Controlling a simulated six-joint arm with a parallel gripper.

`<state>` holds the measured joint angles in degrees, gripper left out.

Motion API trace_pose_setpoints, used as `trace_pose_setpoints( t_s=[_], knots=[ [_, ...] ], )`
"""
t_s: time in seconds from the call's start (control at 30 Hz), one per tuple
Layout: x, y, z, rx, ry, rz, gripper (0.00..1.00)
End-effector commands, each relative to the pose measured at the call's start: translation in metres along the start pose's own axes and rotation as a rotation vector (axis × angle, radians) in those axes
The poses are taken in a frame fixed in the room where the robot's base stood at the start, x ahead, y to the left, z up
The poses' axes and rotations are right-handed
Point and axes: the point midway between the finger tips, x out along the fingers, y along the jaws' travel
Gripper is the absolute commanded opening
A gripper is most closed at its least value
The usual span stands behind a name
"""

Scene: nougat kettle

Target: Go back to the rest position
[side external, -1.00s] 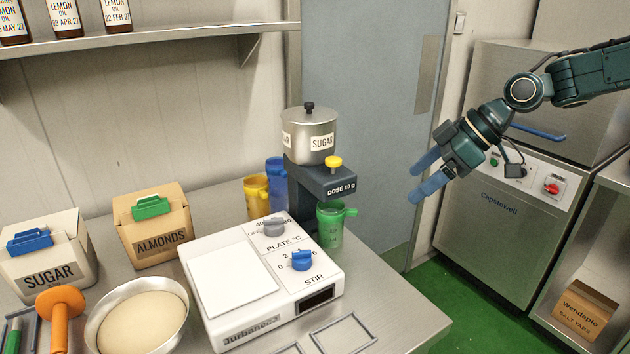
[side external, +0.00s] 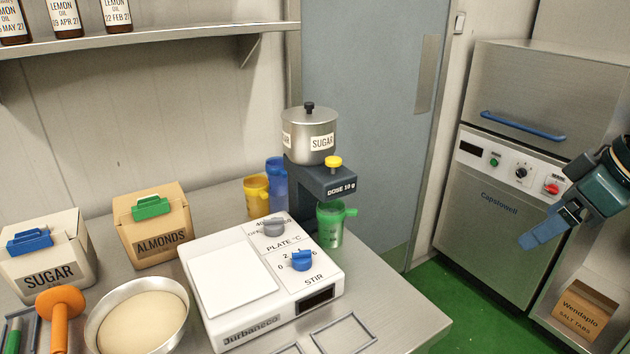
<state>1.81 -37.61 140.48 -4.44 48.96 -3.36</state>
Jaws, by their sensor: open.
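My gripper (side external: 545,235) is at the right edge of the side external view, in front of the steel machine and away from the table. Its blue fingers point down and left, and nothing shows between them. Part of the gripper and the arm behind it are cut off by the frame edge. The gripper is open and touches nothing that I can see.
The steel table (side external: 405,310) holds a hotplate stirrer (side external: 265,285), a sugar doser (side external: 310,140) with a green cup (side external: 330,228) under its spout, a bowl (side external: 137,315) and ingredient boxes (side external: 155,225). A steel machine (side external: 500,215) and a carton (side external: 583,310) are at right.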

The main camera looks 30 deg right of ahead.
Motion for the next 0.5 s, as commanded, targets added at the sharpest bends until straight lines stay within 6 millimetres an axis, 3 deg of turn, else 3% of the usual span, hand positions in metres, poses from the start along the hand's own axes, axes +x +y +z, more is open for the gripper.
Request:
trace_pose_setpoints(
  t_s=[0.2, 0.5],
  knots=[
    [-0.007, 0.005, 0.024, 0.077, 0.000, 0.032, 0.85],
    [-0.007, 0.006, 0.027, 0.091, -0.002, 0.036, 0.85]
  ],
)
